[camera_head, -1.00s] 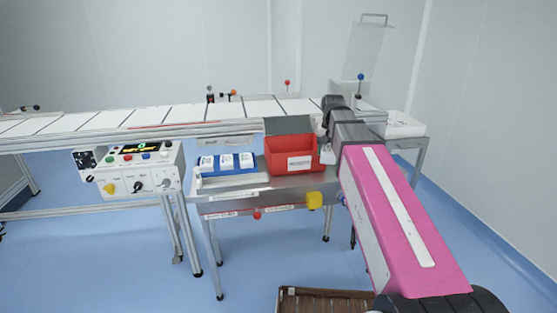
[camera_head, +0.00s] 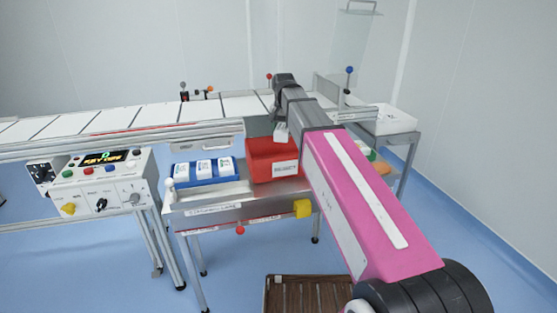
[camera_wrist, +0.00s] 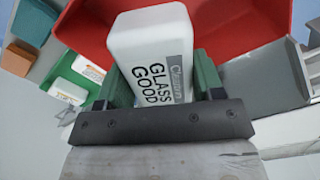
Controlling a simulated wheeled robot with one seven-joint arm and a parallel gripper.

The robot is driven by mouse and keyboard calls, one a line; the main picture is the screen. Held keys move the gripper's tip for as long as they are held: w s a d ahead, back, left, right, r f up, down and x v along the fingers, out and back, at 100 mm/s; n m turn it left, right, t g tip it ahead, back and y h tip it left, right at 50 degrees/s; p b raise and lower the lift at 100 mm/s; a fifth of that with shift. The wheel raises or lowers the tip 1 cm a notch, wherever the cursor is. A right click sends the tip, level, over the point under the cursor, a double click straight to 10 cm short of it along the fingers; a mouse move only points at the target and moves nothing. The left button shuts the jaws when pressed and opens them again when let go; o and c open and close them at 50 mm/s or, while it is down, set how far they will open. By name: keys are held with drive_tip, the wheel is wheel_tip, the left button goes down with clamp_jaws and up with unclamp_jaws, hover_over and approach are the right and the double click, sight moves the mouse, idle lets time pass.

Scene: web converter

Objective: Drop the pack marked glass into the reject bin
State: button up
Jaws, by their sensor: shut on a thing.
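My gripper (camera_wrist: 163,88) is shut on a white pack (camera_wrist: 148,38) whose label reads GLASS and GOOD, with one green finger on each side of it. The held pack also shows in the head view (camera_head: 281,132), at the end of my arm, over the back part of the red bin (camera_head: 262,163). The red bin has a white label on its front, partly covered by my arm. In the wrist view the bin (camera_wrist: 232,25) lies beyond and around the pack. The bin's inside is mostly hidden.
A blue tray (camera_head: 178,178) with several white packs stands left of the bin on the steel table. The conveyor (camera_head: 150,117) runs behind; a control box (camera_head: 103,180) stands at left.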

drive_tip(key=shift+f, duration=2.3)
drive_tip(key=o, duration=1.1)
drive_tip(key=shift+r, duration=0.1)
wheel_tip(320, 180, up, 11)
drive_tip(key=shift+f, duration=0.15)
